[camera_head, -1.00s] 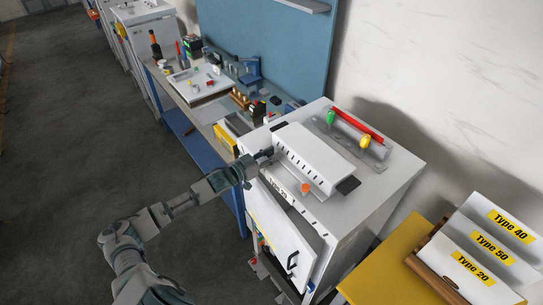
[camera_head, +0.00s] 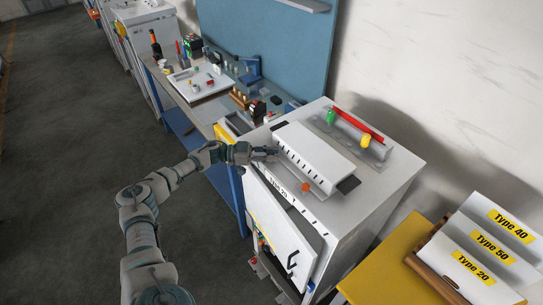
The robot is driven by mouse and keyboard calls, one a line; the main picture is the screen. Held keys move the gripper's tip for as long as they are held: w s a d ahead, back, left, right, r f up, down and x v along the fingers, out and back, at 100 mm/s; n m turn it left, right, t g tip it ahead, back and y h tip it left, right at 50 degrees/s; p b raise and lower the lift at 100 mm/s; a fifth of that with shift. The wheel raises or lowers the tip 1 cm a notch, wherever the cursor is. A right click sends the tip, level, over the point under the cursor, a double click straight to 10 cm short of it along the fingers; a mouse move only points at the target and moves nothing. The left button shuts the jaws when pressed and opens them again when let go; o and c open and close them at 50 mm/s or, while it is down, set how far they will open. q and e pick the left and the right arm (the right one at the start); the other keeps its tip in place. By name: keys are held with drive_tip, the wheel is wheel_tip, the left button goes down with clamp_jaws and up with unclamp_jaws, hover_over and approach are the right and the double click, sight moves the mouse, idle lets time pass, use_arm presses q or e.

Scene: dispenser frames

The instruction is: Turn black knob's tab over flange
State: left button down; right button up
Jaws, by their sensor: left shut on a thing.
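The white dispenser frame (camera_head: 315,157) lies on top of the light grey cabinet (camera_head: 385,187), with a row of dark slots along its near side. My left gripper (camera_head: 270,151) reaches in from the left to the frame's left end. Its fingers are shut on a small dark part there, which appears to be the black knob. The fingers cover most of it, so its tab and the flange cannot be made out. My right gripper is out of view.
A red bar (camera_head: 358,126), a green knob (camera_head: 331,117) and a yellow knob (camera_head: 365,141) sit behind the frame. The cabinet's door (camera_head: 279,234) stands ajar. A cluttered workbench (camera_head: 190,121) is at the left, and type-labelled panels (camera_head: 470,262) are at the right.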

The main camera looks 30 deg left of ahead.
use_arm(q)
drive_tip(key=shift+w+a+r+m+g+h+b, duration=0.15)
drive_tip(key=shift+r+m+g+h+b, duration=0.2)
drive_tip(key=shift+m+g, duration=0.4)
drive_tip(key=shift+r+g, duration=0.1)
drive_tip(key=shift+g, duration=0.15)
drive_tip(key=c, duration=1)
unclamp_jaws()
drive_tip(key=shift+o, duration=0.5)
drive_tip(key=shift+a+f, duration=0.1)
drive_tip(key=shift+f, duration=0.2)
drive_tip(key=shift+a, duration=0.1)
drive_tip(key=shift+s+a, duration=0.2)
drive_tip(key=shift+a, duration=0.05)
drive_tip(key=v, duration=1.1)
drive_tip(key=shift+a+f, duration=0.15)
drive_tip(key=shift+a, duration=0.15)
